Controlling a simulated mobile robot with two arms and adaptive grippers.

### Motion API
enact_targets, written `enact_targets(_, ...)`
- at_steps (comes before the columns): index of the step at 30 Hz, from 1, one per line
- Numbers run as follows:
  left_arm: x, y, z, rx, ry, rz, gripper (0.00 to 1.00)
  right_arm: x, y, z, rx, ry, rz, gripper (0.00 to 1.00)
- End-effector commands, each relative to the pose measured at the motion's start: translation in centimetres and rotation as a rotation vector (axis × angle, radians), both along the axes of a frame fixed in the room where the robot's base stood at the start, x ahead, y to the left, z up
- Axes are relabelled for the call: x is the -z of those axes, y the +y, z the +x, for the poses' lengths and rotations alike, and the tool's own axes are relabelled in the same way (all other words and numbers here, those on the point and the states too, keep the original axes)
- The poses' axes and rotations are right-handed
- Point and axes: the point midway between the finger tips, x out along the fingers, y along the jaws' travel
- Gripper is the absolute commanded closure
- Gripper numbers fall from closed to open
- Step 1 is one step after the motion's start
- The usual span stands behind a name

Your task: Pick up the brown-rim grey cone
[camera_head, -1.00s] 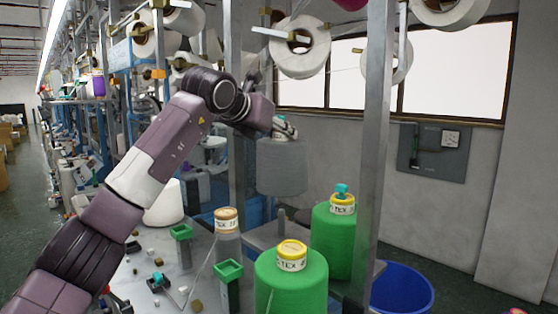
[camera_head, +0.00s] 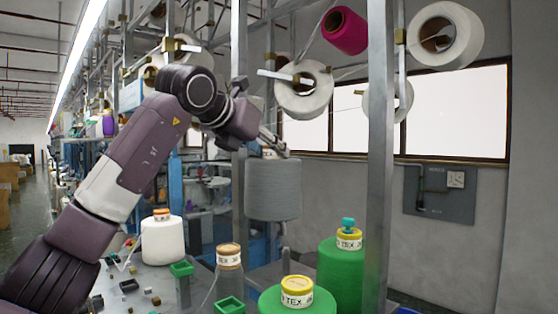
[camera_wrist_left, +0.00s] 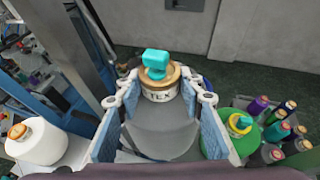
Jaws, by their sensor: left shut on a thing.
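The brown-rim grey cone (camera_head: 273,192) hangs upright in the air near the middle of the head view, clear of the surface below. My left gripper (camera_head: 275,151) is shut on its top end. In the left wrist view, the cone's brown rim, label and a teal piece on top show between the fingers (camera_wrist_left: 160,100), with its grey body (camera_wrist_left: 160,140) below. The gripper partly hides the cone's top in the head view. My right gripper is not in view.
Green cones with yellow rims (camera_head: 297,300) (camera_head: 343,265) stand in front and to the right. A white cone (camera_head: 162,242) and a brown-topped grey one (camera_head: 229,270) stand left. A metal post (camera_head: 378,150) rises at right; another post is close behind my gripper.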

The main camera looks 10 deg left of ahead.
Motion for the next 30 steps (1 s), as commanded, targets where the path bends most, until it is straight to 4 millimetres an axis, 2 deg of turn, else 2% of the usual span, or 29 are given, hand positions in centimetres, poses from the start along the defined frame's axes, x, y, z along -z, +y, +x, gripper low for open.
enact_targets(1, 0.1, 0.4, -1.3, 0.001, -0.013, -0.001, 1.0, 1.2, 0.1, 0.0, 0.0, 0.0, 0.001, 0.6)
enact_targets(6, 0.1, 1.6, -5.3, 0.0, -0.012, 0.0, 1.0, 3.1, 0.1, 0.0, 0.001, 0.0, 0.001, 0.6)
enact_targets(10, 0.0, 2.3, -7.8, 0.0, -0.011, -0.001, 1.0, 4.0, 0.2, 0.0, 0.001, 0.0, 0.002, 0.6)
enact_targets(15, -0.2, 2.8, -9.9, 0.0, -0.01, -0.002, 1.0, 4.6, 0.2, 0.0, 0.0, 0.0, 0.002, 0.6)
enact_targets(21, -0.2, 3.1, -11.0, 0.001, -0.007, -0.001, 1.0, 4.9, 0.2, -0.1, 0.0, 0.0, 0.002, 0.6)
enact_targets(30, -0.3, 3.2, -11.1, 0.001, -0.007, -0.001, 1.0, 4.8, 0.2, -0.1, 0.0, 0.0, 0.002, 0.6)
